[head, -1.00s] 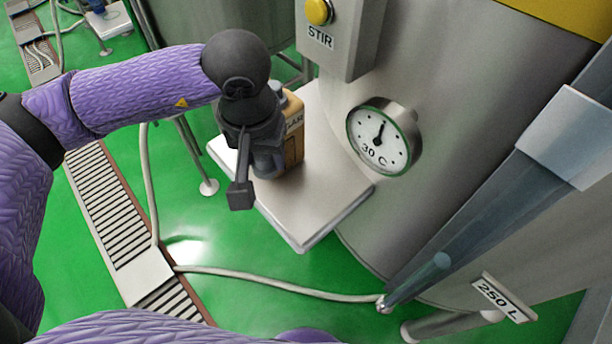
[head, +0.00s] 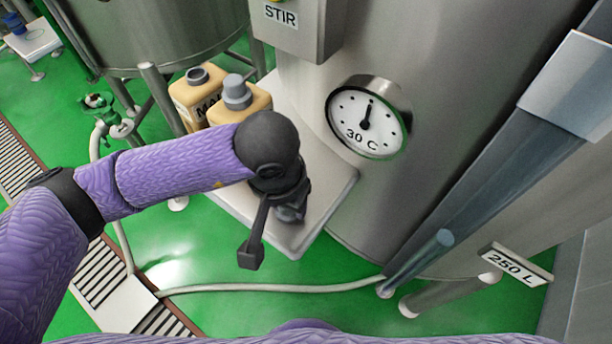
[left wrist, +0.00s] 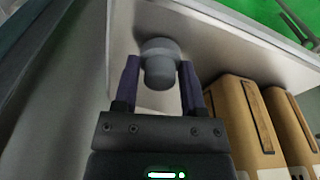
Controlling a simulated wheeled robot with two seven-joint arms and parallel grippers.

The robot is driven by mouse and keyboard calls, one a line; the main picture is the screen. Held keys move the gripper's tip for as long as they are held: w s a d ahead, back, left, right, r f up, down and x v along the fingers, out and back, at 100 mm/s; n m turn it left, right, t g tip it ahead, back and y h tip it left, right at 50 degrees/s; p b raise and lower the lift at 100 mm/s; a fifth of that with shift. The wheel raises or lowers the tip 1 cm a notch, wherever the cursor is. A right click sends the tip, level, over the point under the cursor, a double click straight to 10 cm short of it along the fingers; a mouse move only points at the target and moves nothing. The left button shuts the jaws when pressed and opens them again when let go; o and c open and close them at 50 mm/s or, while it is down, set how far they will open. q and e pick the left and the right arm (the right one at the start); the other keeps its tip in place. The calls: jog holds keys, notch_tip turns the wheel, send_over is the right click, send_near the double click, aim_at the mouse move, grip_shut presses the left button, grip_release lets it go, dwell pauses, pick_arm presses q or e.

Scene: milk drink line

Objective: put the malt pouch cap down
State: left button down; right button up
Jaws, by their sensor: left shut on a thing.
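My left gripper (head: 290,212) is over the front part of the steel shelf (head: 325,205) beside the tank. In the left wrist view its two fingers (left wrist: 160,80) are shut on a grey round cap (left wrist: 159,62). The cap is close to the bare shelf surface; I cannot tell whether it touches. The malt pouch (head: 182,95), tan with a partly visible label and a dark grey neck, stands at the shelf's back left. My right gripper is not in view.
A second tan pouch (head: 258,103) with a blue-grey cap on top stands beside the malt pouch. The tank with its dial (head: 367,122) rises right behind the shelf. The shelf's front right is bare. A hose (head: 270,289) lies on the green floor.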

pick_arm(q)
jog(key=w+d, duration=0.1)
jog(key=w, duration=0.1)
jog(key=w+d, duration=0.2)
jog(key=shift+w, duration=0.1)
jog(key=shift+f, duration=0.15)
jog(key=shift+c, duration=0.7)
grip_release()
jog(key=shift+f, duration=0.1)
notch_tip(320, 180, up, 12)
jog(key=s+p, duration=0.1)
jog(key=shift+s+a, duration=0.2)
jog(key=shift+a, duration=0.15)
